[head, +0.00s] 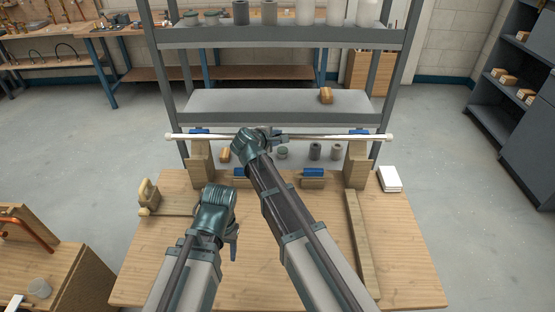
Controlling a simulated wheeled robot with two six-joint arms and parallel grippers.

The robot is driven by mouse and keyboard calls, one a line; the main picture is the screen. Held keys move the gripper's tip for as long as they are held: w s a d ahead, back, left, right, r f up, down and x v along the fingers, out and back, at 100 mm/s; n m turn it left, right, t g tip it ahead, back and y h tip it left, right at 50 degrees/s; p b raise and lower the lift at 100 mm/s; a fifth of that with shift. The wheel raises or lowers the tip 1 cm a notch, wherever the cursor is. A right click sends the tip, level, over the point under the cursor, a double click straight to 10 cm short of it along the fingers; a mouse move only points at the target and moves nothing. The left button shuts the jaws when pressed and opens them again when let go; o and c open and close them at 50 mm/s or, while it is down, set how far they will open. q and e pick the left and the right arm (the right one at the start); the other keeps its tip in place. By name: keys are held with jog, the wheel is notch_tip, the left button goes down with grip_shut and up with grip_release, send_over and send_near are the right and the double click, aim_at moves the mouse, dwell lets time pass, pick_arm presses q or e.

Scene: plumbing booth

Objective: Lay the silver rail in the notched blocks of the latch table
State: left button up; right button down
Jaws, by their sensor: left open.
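The silver rail (315,137), with pale end caps, spans the back of the latch table (290,265). It runs level across the tops of the left notched block (200,165) and the right notched block (357,168). I cannot tell whether it sits down in the notches. My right gripper (272,139) is at the rail, left of its middle; my own wrist hides the grip. My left gripper (233,241) is open, low over the left part of the table, apart from the rail and pointing down.
Blue pieces (313,172) sit along the table's back edge. A wooden latch piece (148,196) stands at left, a long wooden strip (361,245) lies at right, and a white box (389,179) is at the back right corner. A grey shelf rack (280,103) stands behind.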

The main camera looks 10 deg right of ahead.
pick_arm(q)
notch_tip(320, 180, down, 4)
jog(key=b, duration=0.3)
jog(key=shift+f, duration=0.25)
pick_arm(e)
notch_tip(320, 180, down, 4)
jog(key=shift+f, duration=0.2)
pick_arm(q)
notch_tip(320, 180, down, 4)
jog(key=b, duration=0.4)
jog(key=shift+r, duration=0.2)
pick_arm(e)
notch_tip(320, 180, down, 4)
jog(key=shift+r, duration=0.15)
pick_arm(q)
jog(key=shift+f, duration=0.1)
jog(key=shift+f, duration=0.15)
pick_arm(e)
jog(key=shift+f, duration=0.25)
jog(key=c, duration=0.6)
grip_release()
jog(key=shift+r, duration=0.1)
